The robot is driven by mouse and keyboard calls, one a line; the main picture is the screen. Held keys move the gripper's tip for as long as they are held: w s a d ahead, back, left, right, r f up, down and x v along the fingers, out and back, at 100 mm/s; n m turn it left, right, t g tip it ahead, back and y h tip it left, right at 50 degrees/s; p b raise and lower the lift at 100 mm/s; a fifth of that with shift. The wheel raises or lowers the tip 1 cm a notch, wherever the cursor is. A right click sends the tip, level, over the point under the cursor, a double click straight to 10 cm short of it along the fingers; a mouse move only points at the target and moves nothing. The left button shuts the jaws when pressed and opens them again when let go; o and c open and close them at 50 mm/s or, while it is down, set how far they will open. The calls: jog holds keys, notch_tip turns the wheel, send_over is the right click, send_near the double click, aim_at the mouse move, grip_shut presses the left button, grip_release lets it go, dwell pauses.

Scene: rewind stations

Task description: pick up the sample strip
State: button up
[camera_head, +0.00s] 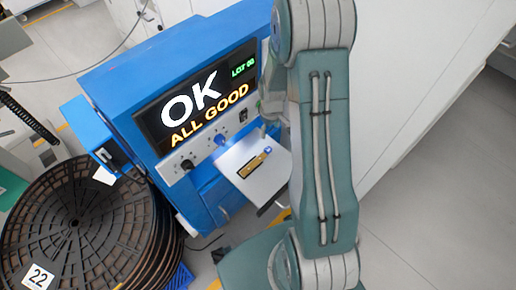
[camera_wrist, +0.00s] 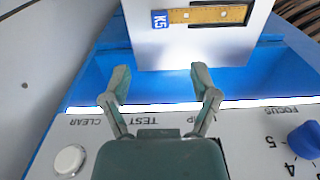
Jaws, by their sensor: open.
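The sample strip (camera_head: 254,163) is a narrow yellow-brown strip with a blue end tag. It lies on the small white shelf (camera_head: 262,185) at the front of the blue machine. In the wrist view the strip (camera_wrist: 208,15) lies at the top, partly over a dark slot, its blue tag reading "K5". My gripper (camera_wrist: 160,80) is open and empty in the wrist view, its fingers spread apart. The strip is beyond the fingertips and apart from them. In the head view my arm hides most of the gripper.
The blue machine's screen (camera_head: 197,100) reads "OK ALL GOOD". Its control panel (camera_wrist: 270,130) lies beneath my gripper, with a white button (camera_wrist: 69,160) and a blue knob (camera_wrist: 306,139). Large dark reels (camera_head: 75,225), one marked 22, stand at the left. Open floor shows at the right.

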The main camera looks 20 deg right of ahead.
notch_tip(320, 180, down, 2)
send_over(268, 149)
notch_tip(268, 149, down, 5)
jog(key=shift+a+r, duration=0.1)
jog(key=shift+a, duration=0.05)
jog(key=shift+f, duration=2.9)
grip_shut()
